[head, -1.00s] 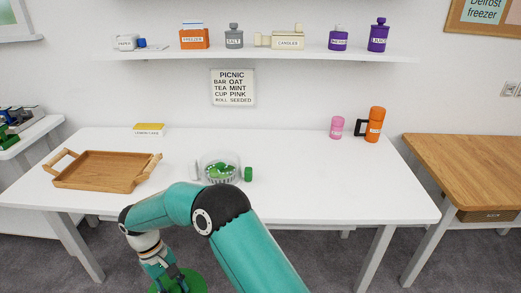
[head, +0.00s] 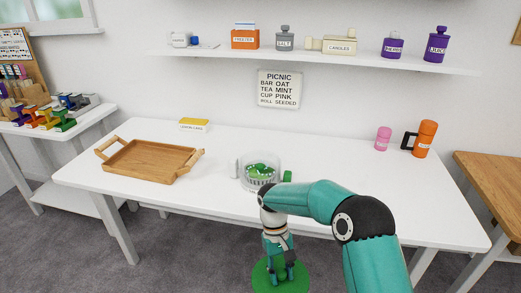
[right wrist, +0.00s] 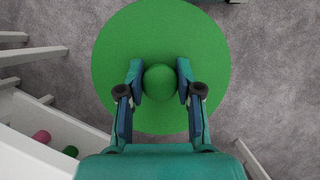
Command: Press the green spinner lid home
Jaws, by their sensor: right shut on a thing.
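My right gripper (head: 280,268) is shut on the round knob of the green spinner lid (head: 263,283), in front of the table's front edge. In the right wrist view, the fingertips (right wrist: 159,80) close on both sides of the knob, with the flat green disc (right wrist: 205,50) beyond it. The clear spinner bowl (head: 247,183), with green leaves inside, stands on the white table. It has a green knob (head: 288,176) at its right side. The lid is apart from the bowl. My left gripper is not in view.
A wooden tray (head: 150,163) and a yellow-topped box (head: 194,125) are on the table's left. A pink cup (head: 383,139) and an orange mug (head: 424,140) stand at the right. The table between bowl and cups is clear. A loaded shelf (head: 330,58) hangs above.

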